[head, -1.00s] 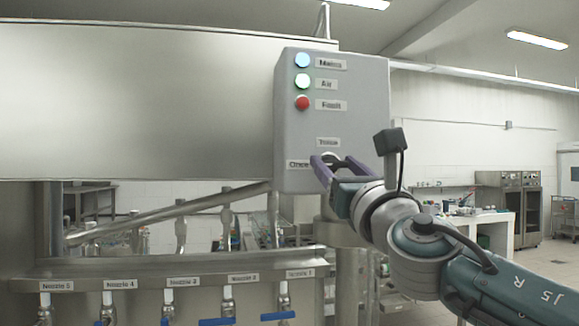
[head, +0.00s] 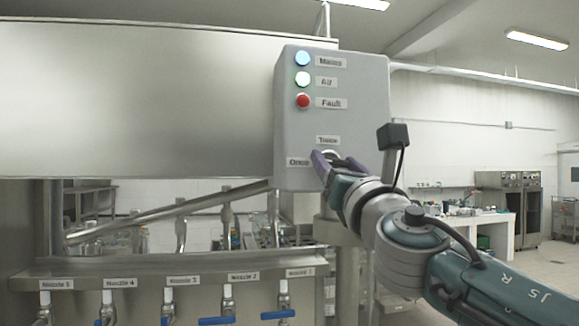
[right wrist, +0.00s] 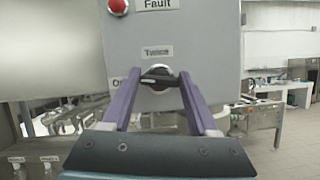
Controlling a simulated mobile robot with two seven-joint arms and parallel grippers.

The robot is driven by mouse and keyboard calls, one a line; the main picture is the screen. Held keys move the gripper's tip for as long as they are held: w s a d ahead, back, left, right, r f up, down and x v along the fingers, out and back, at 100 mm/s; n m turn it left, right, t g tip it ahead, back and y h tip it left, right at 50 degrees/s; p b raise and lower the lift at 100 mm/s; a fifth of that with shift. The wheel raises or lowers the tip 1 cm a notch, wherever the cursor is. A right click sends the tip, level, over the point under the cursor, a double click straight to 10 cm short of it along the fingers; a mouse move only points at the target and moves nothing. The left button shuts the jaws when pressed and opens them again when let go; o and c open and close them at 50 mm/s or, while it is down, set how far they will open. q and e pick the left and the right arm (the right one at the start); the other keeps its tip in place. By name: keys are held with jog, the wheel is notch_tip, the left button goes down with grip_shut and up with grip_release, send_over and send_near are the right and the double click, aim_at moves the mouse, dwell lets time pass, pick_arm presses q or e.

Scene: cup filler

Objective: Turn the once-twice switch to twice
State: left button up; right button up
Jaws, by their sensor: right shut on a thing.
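The grey control box (head: 345,100) fills the middle of the head view. Its once-twice switch (right wrist: 158,78) shows in the right wrist view as a round knob with a black handle lying roughly level. The "Twice" label (head: 328,140) is above the switch and the "Once" label (head: 298,162) is to its left. My right gripper (head: 325,157) is shut on the switch, with a purple finger at each end of the handle in the right wrist view (right wrist: 159,80). In the head view the fingers mostly hide the knob. My left gripper is not in view.
Below left, a steel rail (head: 140,272) carries several labelled nozzles with blue handles. A large steel tank (head: 140,100) is left of the box. A bench and ovens stand far right.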

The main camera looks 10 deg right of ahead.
jog(key=m+h, duration=0.1)
jog(key=m, duration=0.2)
jog(key=m+g+h+b, duration=0.1)
jog(key=m+h, duration=0.1)
jog(key=m, duration=0.1)
jog(key=shift+a, duration=0.1)
jog(key=m+g+h, duration=0.1)
jog(key=m+h, duration=0.1)
jog(key=m, duration=0.3)
jog(key=m+g, duration=0.1)
jog(key=m, duration=0.3)
jog(key=shift+r+g+h, duration=0.15)
jog(key=shift+g+h, duration=0.15)
jog(key=shift+g, duration=0.1)
jog(key=shift+m+g, duration=0.8)
jog(key=shift+m, duration=1.6)
jog(key=o, duration=1.4)
jog(key=shift+s, duration=0.1)
